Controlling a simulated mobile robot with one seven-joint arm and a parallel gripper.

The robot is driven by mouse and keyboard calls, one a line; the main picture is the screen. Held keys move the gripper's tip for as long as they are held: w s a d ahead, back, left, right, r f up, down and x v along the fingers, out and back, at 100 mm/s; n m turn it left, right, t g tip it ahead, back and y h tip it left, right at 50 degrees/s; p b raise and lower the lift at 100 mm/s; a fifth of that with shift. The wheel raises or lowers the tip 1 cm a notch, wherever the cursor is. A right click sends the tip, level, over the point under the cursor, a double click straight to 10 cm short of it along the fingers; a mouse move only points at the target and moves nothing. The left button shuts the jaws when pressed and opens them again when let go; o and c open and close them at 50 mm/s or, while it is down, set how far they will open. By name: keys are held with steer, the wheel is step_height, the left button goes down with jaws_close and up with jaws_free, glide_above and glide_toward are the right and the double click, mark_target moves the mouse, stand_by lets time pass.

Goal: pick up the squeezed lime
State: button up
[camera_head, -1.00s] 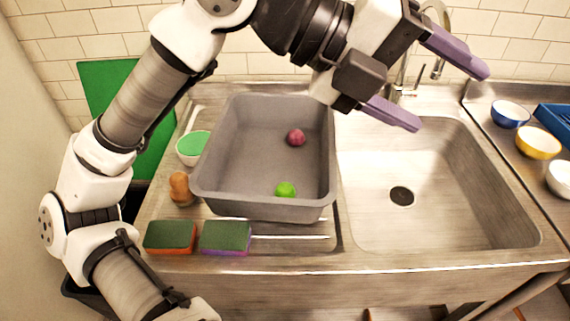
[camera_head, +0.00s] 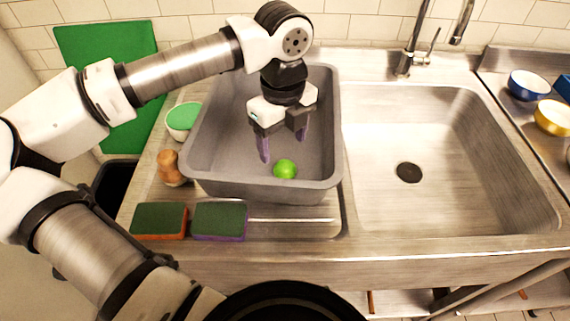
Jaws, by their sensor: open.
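The squeezed lime (camera_head: 285,169) is a small bright green round thing on the floor of the grey tub (camera_head: 262,188), near the tub's front wall. My gripper (camera_head: 282,152) points down inside the tub, with its two purple fingers apart and nothing seen between them. The fingertips are just behind and above the lime; the left finger is to its upper left and the right finger to its upper right. I cannot tell the exact height of the fingertips over the tub floor. My arm and gripper cover the back of the tub.
Two sponges (camera_head: 220,220) lie in front of the tub. A brown knobbed object (camera_head: 170,168) and a bowl with green contents (camera_head: 182,118) stand left of it. The empty sink basin (camera_head: 450,180) is at right, with a faucet (camera_head: 410,50) behind. Bowls (camera_head: 528,84) sit far right.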

mark_target(285, 163)
steer(key=shift+w+d+f+p, duration=0.1)
steer(key=shift+f+p, duration=0.45)
steer(key=shift+f, duration=1.05)
steer(key=shift+d+f+p, duration=0.1)
steer(key=shift+f+p, duration=0.45)
steer(key=shift+f, duration=1)
steer(key=c, duration=1)
steer(key=shift+c, duration=0.2)
